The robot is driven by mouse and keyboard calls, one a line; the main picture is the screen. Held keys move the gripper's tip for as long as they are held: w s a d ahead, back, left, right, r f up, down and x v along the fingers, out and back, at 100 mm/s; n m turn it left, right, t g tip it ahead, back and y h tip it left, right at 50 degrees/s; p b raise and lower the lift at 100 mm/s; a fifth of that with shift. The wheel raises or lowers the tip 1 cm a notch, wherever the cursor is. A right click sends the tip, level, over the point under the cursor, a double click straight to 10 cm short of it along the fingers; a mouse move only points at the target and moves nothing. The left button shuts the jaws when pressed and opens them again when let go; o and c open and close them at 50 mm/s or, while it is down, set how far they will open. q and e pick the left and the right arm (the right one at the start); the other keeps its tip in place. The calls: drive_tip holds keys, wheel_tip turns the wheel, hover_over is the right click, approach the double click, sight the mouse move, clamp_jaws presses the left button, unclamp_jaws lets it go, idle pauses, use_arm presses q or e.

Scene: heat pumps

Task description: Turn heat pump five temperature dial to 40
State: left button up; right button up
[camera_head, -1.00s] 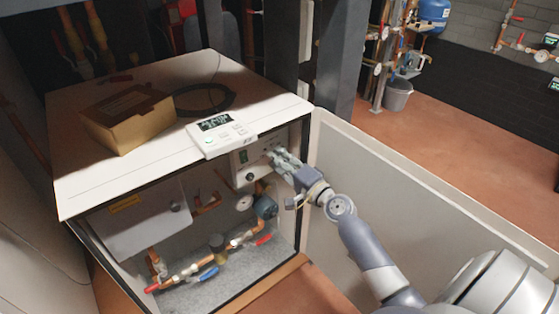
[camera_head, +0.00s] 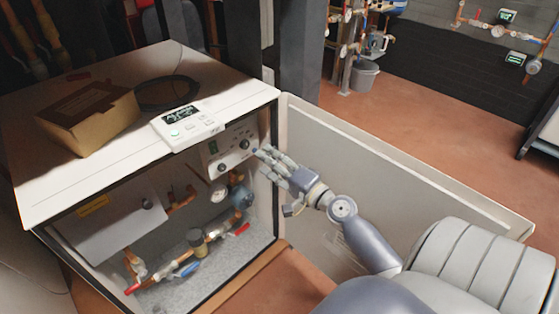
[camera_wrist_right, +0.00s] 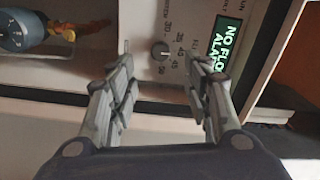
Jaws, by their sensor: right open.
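The white control panel (camera_head: 212,158) of the heat pump is inside the open cabinet, with dark knobs on it. In the right wrist view a small round temperature dial (camera_wrist_right: 160,50) has a printed scale including 30, 35, 40, 45 and 50. Its pointer setting is too small to tell. My right gripper (camera_head: 263,163) is open and empty, just right of the panel and apart from it. In the wrist view its two fingers (camera_wrist_right: 160,72) lie either side of the dial's line, with the dial beyond the tips. My left gripper is not in view.
A green display (camera_wrist_right: 227,43) beside the dial reads "NO FLO… ALA…", partly cut off. A white controller (camera_head: 188,124) and a cardboard box (camera_head: 88,118) lie on the cabinet top. The open cabinet door (camera_head: 400,170) stands behind my arm. Pipes and valves (camera_head: 197,240) fill the lower cabinet.

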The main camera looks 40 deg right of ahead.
drive_tip(key=s, duration=0.3)
drive_tip(key=shift+s+d, duration=0.15)
drive_tip(key=shift+s, duration=0.25)
